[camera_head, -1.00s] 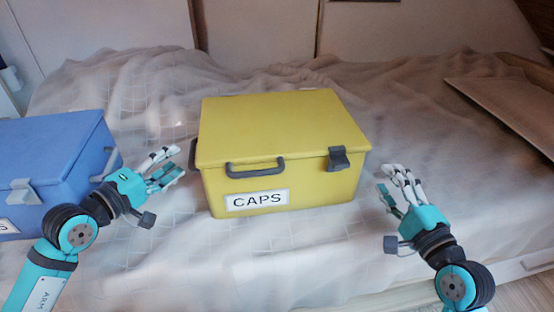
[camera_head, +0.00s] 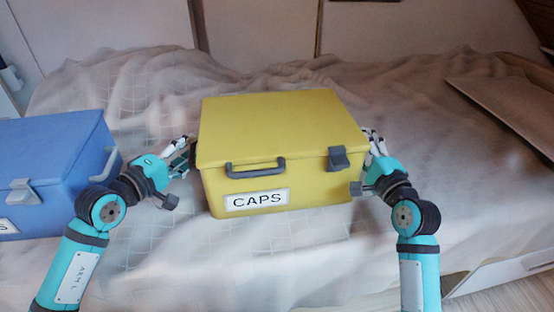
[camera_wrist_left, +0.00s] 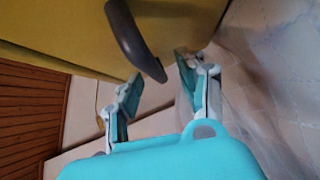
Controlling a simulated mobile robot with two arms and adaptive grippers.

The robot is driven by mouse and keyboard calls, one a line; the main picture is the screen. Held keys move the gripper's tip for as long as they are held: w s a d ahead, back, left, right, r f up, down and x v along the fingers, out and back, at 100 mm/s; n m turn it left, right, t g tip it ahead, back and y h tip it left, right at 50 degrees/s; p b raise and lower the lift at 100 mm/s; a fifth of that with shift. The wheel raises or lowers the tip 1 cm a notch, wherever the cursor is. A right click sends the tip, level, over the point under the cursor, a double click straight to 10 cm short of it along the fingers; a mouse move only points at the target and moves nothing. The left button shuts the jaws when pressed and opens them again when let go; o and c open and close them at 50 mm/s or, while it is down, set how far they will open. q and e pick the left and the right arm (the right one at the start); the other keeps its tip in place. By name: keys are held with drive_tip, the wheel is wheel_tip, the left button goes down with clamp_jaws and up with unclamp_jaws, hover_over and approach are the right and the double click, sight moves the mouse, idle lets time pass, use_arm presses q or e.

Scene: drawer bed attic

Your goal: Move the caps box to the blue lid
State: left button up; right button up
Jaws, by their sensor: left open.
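The yellow caps box (camera_head: 225,193), with a grey front handle, a grey latch and a CAPS label, sits closed on the bed. The blue box with the blue lid (camera_head: 50,140) stands to its left. My left gripper (camera_head: 184,150) is open at the caps box's left side. In the left wrist view, its fingers (camera_wrist_left: 155,95) are spread just by the dark side handle (camera_wrist_left: 133,42) of the yellow box; I see no grip on it. My right gripper (camera_head: 374,140) is at the box's right side, its fingers partly hidden behind the box's edge.
The bed's pale, rumpled cover (camera_head: 420,100) lies under both boxes. A flat pale board (camera_head: 510,105) lies at the right. A wall with panels is behind. The cover in front of the boxes is clear.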

use_arm(q)
clamp_jaws()
use_arm(e)
clamp_jaws()
